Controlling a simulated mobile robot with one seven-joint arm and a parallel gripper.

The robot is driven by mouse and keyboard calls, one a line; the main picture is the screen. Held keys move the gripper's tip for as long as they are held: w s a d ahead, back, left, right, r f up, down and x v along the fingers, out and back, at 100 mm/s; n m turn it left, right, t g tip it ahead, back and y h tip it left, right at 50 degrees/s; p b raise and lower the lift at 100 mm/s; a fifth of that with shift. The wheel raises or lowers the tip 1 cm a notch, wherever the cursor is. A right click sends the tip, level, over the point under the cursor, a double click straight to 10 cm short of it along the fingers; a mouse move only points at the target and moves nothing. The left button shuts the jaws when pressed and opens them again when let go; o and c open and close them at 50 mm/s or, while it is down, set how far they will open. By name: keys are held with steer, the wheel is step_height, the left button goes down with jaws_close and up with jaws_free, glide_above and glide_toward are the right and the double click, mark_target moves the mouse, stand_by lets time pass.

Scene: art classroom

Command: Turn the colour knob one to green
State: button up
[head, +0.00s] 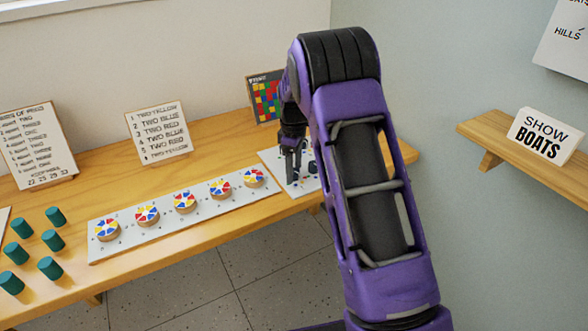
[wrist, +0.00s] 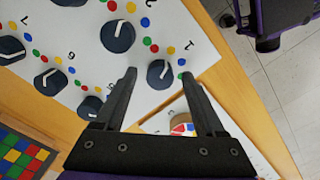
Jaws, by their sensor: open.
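A white panel (wrist: 90,35) carries several dark round knobs with white pointer lines and small coloured dots around them. Colour knob one (wrist: 160,74), beside a printed 1, lies between the fingertips of my gripper (wrist: 158,78) in the wrist view. The gripper is open, one finger on each side of the knob; I cannot tell whether either finger touches it. The knob's white pointer slants towards the upper right in that view. A green dot shows close to the right fingertip. In the head view my gripper (head: 293,168) points down over the panel (head: 270,157) and hides much of it.
A long white board (head: 95,247) with several coloured wheels lies left of the panel on the wooden bench (head: 90,180). Teal cylinders (head: 52,240) stand farther left. A colour-grid card (head: 266,97) stands behind the gripper. Other knobs (wrist: 118,37) are close by.

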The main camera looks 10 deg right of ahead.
steer(key=shift+f, duration=0.1)
jaws_close()
stand_by(0.3)
steer(key=shift+m, duration=0.3)
steer(key=m+p, duration=0.1)
steer(key=m, duration=0.1)
steer(key=shift+m, duration=0.3)
steer(key=m+p, duration=0.1)
steer(key=m, duration=0.3)
steer(key=shift+m+p, duration=0.3)
steer(key=shift+p, duration=0.05)
steer(key=m+p, duration=0.1)
steer(key=m, duration=0.3)
steer(key=shift+m+p, duration=0.3)
steer(key=shift+m, duration=1.7)
